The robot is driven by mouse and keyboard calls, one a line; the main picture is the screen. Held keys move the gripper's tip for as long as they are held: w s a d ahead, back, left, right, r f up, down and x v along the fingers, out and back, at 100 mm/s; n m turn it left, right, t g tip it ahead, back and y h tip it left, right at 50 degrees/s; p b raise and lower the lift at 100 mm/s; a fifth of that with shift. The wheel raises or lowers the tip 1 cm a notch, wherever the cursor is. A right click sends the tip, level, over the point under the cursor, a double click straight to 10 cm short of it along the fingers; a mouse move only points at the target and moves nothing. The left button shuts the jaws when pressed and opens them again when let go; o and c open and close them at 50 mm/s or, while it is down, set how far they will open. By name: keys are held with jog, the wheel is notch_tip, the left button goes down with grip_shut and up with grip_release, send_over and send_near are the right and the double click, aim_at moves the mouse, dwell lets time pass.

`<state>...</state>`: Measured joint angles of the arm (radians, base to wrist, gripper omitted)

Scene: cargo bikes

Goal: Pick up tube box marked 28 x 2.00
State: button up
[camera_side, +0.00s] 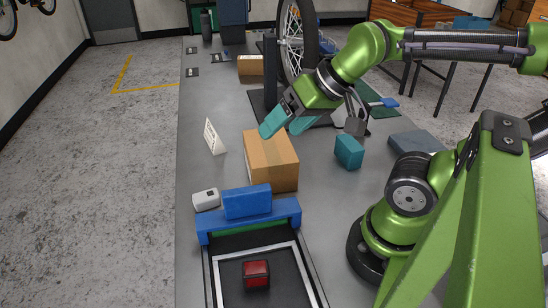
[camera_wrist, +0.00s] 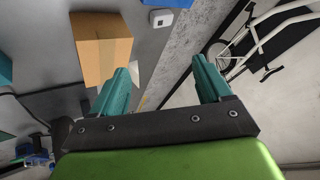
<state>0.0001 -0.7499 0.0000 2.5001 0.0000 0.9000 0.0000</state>
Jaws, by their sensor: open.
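No marking 28 x 2.00 is readable in either view, so I cannot tell which box carries it. A brown cardboard box (camera_side: 270,163) stands on the grey bench; it also shows at upper left in the wrist view (camera_wrist: 101,48). A small blue box (camera_side: 247,201) lies on a blue bar nearer the side camera. A teal box (camera_side: 349,153) stands to the right of the cardboard box. My gripper (camera_side: 286,122) is open, with teal fingers above the far end of the cardboard box. In the wrist view nothing is between the fingers (camera_wrist: 163,70).
A white card (camera_side: 214,137) and a white device (camera_side: 206,200) stand left of the cardboard box. A red cube (camera_side: 256,274) sits in a black tray (camera_side: 216,287). A wheel (camera_side: 298,40) stands behind my gripper. The bench's left strip is mostly clear.

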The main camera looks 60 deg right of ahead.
jog(key=w+d+f+m+g+h, duration=0.1)
jog(key=w+d+f+m, duration=0.15)
jog(key=d, duration=0.35)
jog(key=m+g+h, duration=0.1)
jog(key=m+g, duration=0.1)
jog(key=g, duration=0.4)
send_near(354, 143)
jog(key=shift+n, duration=0.25)
notch_tip(354, 143, down, 8)
jog(key=shift+w+r, duration=0.1)
jog(key=shift+w, duration=0.05)
jog(key=shift+w+a+f, duration=0.1)
jog(key=shift+w+f, duration=0.1)
jog(key=shift+f, duration=1.25)
jog(key=shift+w+f, duration=0.25)
jog(key=shift+f, duration=1.2)
jog(key=c, duration=1.2)
jog(key=shift+o, duration=0.2)
jog(key=shift+r, duration=0.15)
